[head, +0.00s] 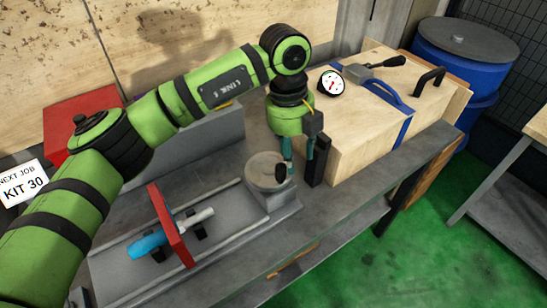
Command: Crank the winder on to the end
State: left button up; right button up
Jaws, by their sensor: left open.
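The thing that looks like the winder is a grey round drum (264,166) on a block at the right end of the grey slide bed. A dark knob (281,174) shows at its right side. My left gripper (295,172) points down just right of the drum, with its teal fingers apart. One finger is right by the knob; I cannot tell whether it touches. My wrist and fingers partly cover the drum's right side. My right gripper is out of view.
A red plate (170,226) stands across the bed, with a blue and silver cylinder (172,234) through it. A black upright block (316,163) stands close right of my fingers. A wooden crate (385,118) with a dial gauge (331,83) fills the bench's right. Blue barrels (466,55) stand beyond.

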aim_at(281, 166)
pick_arm(q)
jog(key=shift+w+a+r+n+y, duration=0.15)
jog(key=shift+w+a+r+y, duration=0.1)
jog(key=shift+a, duration=0.3)
jog(key=shift+w+a+r+n+y, duration=0.15)
jog(key=shift+w+a+y, duration=0.1)
jog(key=shift+a, duration=0.3)
jog(key=shift+w+a+f, duration=0.1)
jog(key=shift+a, duration=0.2)
notch_tip(281, 166, down, 6)
jog(key=shift+r+p, duration=0.2)
jog(key=shift+p, duration=1.05)
jog(key=shift+d+f, duration=0.1)
jog(key=shift+f, duration=0.4)
grip_shut()
